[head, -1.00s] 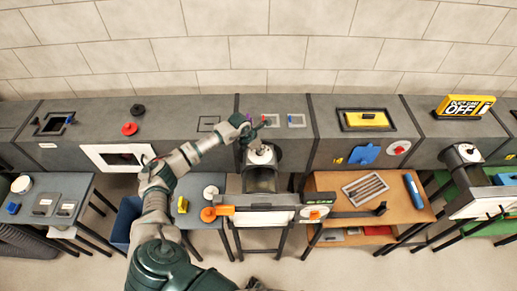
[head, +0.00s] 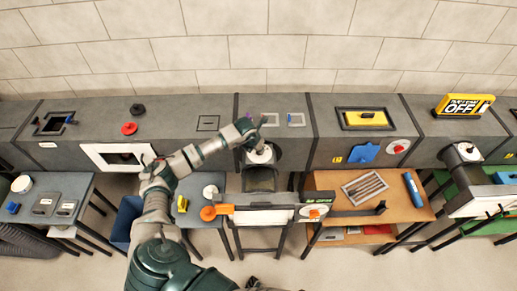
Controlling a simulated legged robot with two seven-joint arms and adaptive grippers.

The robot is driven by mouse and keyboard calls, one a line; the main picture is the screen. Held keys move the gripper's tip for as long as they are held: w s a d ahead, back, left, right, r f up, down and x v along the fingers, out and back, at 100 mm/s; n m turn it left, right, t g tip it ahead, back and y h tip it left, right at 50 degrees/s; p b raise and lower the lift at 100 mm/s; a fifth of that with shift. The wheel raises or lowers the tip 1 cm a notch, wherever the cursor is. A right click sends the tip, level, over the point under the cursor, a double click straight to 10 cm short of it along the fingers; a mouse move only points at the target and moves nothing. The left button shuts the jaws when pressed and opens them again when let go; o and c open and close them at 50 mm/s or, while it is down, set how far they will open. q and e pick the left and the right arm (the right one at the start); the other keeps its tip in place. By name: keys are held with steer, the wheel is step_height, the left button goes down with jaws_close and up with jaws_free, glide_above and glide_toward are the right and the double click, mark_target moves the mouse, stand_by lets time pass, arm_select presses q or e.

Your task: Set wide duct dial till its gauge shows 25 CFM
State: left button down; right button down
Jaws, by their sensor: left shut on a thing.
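My left gripper (head: 254,138) reaches in from the left over the duct run. It is shut at the top of a dark round duct piece, against a white dial (head: 260,155) with a dark centre. The fingers and wrist cover part of the dial, so its mark is hidden. No gauge figure can be read at this size. My right gripper is not in view.
A dark duct run (head: 80,150) spans the scene below a tiled wall. A wooden table (head: 335,185) with a tray of rods (head: 365,188) stands to the right. A grey table (head: 60,180) stands at left.

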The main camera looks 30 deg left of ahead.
arm_select(q)
steer(key=shift+w+r+n, duration=0.1)
steer(key=shift+r+n, duration=0.1)
steer(key=shift+n, duration=0.3)
steer(key=shift+a+y, duration=0.1)
steer(key=shift+y, duration=0.2)
steer(key=c, duration=1.3)
jaws_free()
steer(key=shift+c, duration=0.2)
steer(key=shift+o, duration=0.7)
steer(key=shift+f, duration=0.15)
steer(key=v, duration=1.1)
steer(key=shift+r, duration=0.4)
steer(key=shift+a, duration=0.1)
